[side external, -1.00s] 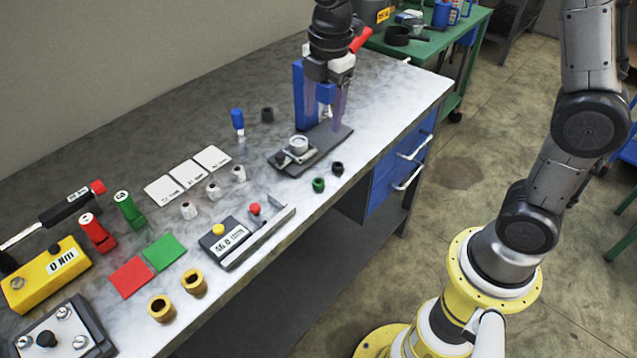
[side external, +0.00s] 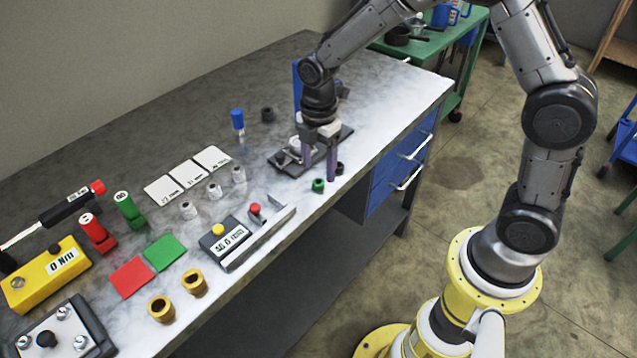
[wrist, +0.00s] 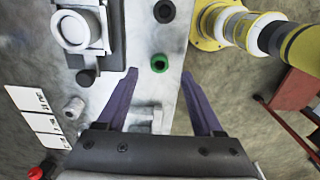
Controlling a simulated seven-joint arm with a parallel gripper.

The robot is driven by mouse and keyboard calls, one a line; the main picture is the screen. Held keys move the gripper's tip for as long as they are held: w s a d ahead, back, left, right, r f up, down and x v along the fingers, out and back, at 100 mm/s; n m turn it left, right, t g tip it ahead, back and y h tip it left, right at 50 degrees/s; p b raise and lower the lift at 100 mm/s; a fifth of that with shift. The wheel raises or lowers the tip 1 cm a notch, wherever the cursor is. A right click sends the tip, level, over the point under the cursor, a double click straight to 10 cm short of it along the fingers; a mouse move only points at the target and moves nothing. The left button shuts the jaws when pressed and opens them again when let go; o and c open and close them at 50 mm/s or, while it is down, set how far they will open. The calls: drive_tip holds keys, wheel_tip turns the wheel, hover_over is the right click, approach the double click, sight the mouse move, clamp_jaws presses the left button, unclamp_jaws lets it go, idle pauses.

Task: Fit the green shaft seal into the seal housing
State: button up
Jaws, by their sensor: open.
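The green shaft seal (side external: 318,185) is a small ring on the bench, near its front edge. In the wrist view the seal (wrist: 159,63) shows between the two purple fingertips, centred from side to side. My gripper (side external: 318,173) is open and empty, pointing down above the seal; the wrist view also shows its spread fingers (wrist: 159,72). The height gap to the seal is hard to judge. A pale round cup on a grey fixture, apparently the seal housing (wrist: 75,30), is at upper left in the wrist view. In the side view my gripper partly hides it.
A black ring (side external: 339,168) lies close beside the green seal. The fixture's dark base plate (side external: 277,160) is behind the gripper. A torque meter with a metal rail (side external: 240,238) stands to the left. White cards (side external: 188,174) and small grey cylinders (side external: 214,189) lie farther left.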

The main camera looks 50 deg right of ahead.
sight(318, 182)
drive_tip(key=shift+f, duration=1.95)
clamp_jaws()
